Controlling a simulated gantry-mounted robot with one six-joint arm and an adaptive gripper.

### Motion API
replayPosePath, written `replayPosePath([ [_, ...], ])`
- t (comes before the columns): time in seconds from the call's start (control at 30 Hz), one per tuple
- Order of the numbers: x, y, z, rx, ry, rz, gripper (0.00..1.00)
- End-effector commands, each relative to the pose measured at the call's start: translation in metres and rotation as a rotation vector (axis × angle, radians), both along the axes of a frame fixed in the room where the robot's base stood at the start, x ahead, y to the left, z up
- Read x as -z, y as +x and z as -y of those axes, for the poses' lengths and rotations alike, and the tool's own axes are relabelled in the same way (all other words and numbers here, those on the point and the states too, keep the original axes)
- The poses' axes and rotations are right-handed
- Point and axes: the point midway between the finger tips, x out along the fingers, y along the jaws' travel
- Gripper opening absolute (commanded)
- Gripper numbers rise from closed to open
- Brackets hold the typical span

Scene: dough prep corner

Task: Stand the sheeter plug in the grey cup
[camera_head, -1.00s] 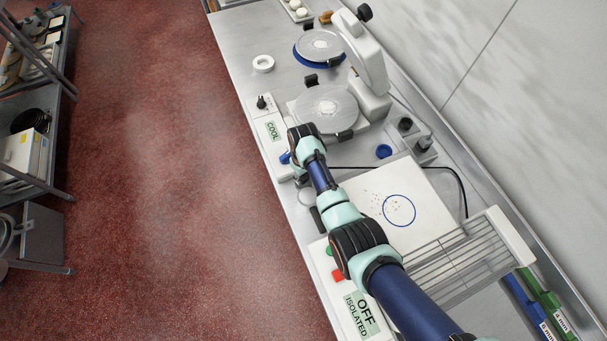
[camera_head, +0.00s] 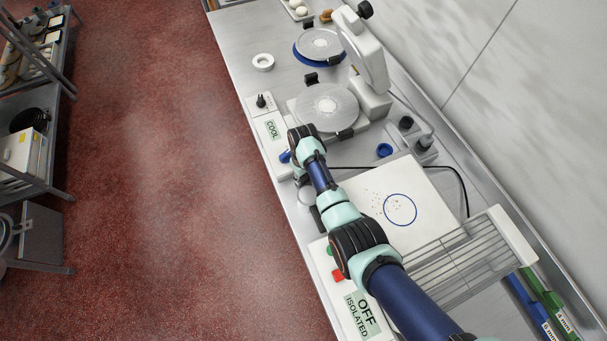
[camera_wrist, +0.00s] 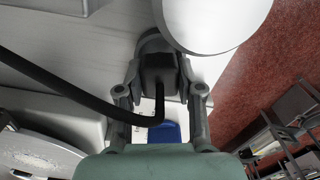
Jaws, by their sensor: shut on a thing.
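The sheeter plug (camera_wrist: 158,68) is a dark grey block with a thick black cable (camera_wrist: 95,105) coming from it. My gripper (camera_wrist: 160,82) is shut on it, one finger on each side. A dark grey rounded rim (camera_wrist: 150,40), which looks like the grey cup, shows just beyond the plug in the wrist view. The plug overlaps it, so I cannot tell whether the plug is inside or above it. In the head view my arm hides the plug and most of my gripper; the cable (camera_head: 350,168) runs right from there.
A white round object (camera_wrist: 215,18) is close beside the plug. The COOL panel (camera_head: 270,130) and a steel disc machine (camera_head: 327,108) stand beyond. The white board (camera_head: 435,195) and wire rack (camera_head: 450,262) lie nearer.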

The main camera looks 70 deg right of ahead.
Motion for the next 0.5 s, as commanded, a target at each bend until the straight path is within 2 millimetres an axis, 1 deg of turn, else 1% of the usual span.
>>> replayPosePath([
  [0.37,0.0105,0.0001,0.0001,0.0,0.0,0.0,0.0],
  [0.4,0.0104,0.0002,0.0001,0.0,0.0,0.0,0.38],
  [0.47,0.0095,0.0002,0.0001,0.0,0.0,0.0,0.48],
  [0.5,0.0095,0.0002,0.0001,0.0,0.0,0.0,0.55],
])
